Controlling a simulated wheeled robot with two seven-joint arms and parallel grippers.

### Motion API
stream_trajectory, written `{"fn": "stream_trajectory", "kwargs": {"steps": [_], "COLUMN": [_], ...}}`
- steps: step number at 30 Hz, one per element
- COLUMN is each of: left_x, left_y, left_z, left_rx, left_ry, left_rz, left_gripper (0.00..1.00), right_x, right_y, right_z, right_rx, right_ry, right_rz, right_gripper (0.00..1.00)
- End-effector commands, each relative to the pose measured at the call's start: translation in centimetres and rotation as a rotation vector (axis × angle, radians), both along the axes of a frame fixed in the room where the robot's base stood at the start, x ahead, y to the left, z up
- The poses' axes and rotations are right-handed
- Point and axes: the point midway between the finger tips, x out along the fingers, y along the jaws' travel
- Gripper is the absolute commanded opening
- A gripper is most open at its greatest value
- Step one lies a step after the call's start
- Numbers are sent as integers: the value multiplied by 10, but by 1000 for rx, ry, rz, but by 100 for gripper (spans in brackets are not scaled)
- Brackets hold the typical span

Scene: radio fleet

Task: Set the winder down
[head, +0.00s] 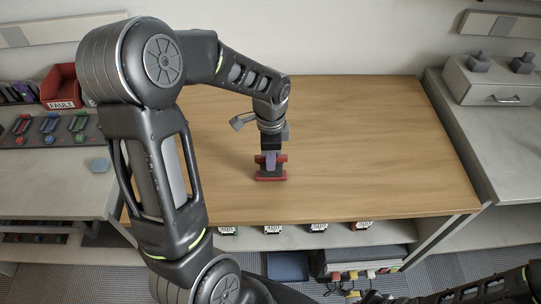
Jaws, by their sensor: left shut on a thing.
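My left gripper (270,155) reaches down over the middle of the wooden table (380,140). It is shut on a red winder (271,178) with a purple-grey part in its middle. The winder is right at the tabletop, its lower red bar towards the front; I cannot tell whether it touches the wood. The gripper hides part of the winder. Part of my right arm shows at the bottom right, but its gripper is out of view.
A dark rack (45,128) with several coloured pieces and a red FAULT bin (61,88) stand on the left counter. A grey drawer box (490,88) stands at the right. Labelled boxes (273,230) sit under the table's front edge. The tabletop around the winder is clear.

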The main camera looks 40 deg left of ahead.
Motion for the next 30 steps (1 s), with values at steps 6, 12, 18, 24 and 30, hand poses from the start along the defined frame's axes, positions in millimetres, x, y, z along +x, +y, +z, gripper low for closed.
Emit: {"fn": "stream_trajectory", "kwargs": {"steps": [6, 12, 18, 24, 30], "left_x": [0, 0, 0, 0, 1], "left_y": [0, 0, 0, 0, 0], "left_z": [-2, -3, -2, -1, 11], "left_rx": [0, 0, -1, 0, 0], "left_ry": [-1, 0, -1, -1, -5], "left_rz": [0, 0, 0, 0, 0], "left_gripper": [0, 34, 45, 45, 45], "right_x": [0, 0, 0, 0, 0], "right_y": [0, 0, 0, 0, 0], "right_z": [-2, -2, -2, -1, -1], "right_rx": [0, 0, 0, 0, 0], "right_ry": [0, 0, 0, 0, 0], "right_rz": [0, 0, 0, 0, 0], "right_gripper": [0, 0, 0, 0, 0]}}
